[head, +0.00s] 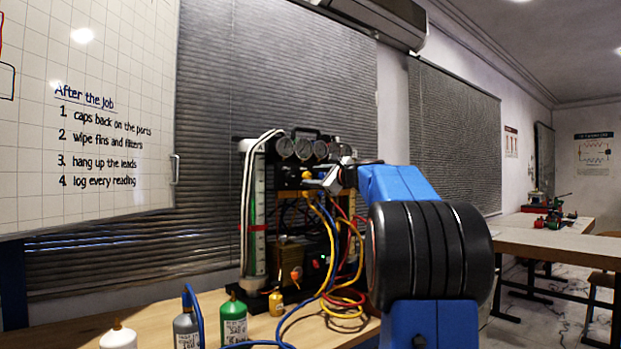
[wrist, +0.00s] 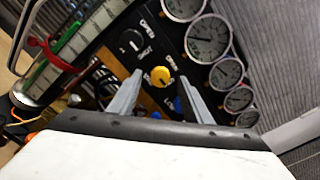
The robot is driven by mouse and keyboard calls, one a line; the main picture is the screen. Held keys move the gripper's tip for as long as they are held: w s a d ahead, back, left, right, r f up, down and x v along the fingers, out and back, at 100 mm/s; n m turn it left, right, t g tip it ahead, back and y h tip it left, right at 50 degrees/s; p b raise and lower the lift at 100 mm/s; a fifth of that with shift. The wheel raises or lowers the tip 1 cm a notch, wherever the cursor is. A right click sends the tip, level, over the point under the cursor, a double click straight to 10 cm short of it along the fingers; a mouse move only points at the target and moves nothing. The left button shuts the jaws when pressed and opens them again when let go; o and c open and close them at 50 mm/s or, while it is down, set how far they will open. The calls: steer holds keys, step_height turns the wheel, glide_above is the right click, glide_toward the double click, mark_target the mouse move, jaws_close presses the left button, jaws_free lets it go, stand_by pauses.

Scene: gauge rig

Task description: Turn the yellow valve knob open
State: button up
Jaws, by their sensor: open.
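The round yellow valve knob (wrist: 162,76) sits on the black panel of the gauge rig, with lettering around it. In the head view the yellow knob (head: 306,175) is a small spot below the gauges. My gripper (wrist: 159,80) is open, its two grey fingers pointing at the panel with the knob between their tips in the picture. I cannot tell whether the fingertips reach around the knob or stop short; neither finger visibly touches it. In the head view my gripper (head: 322,180) is close to the panel front, coming from the right.
A black knob (wrist: 130,40) lies to the left of the yellow one, and a blue knob (wrist: 179,105) is close to the right finger. Several gauges (wrist: 208,38) line the panel. Yellow, blue and red hoses (head: 335,245) hang below my gripper. Bottles (head: 233,322) stand on the bench.

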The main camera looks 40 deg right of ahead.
mark_target(307, 176)
steer(key=shift+w, duration=1.15)
steer(key=shift+c, duration=0.7)
steer(key=c, duration=0.9)
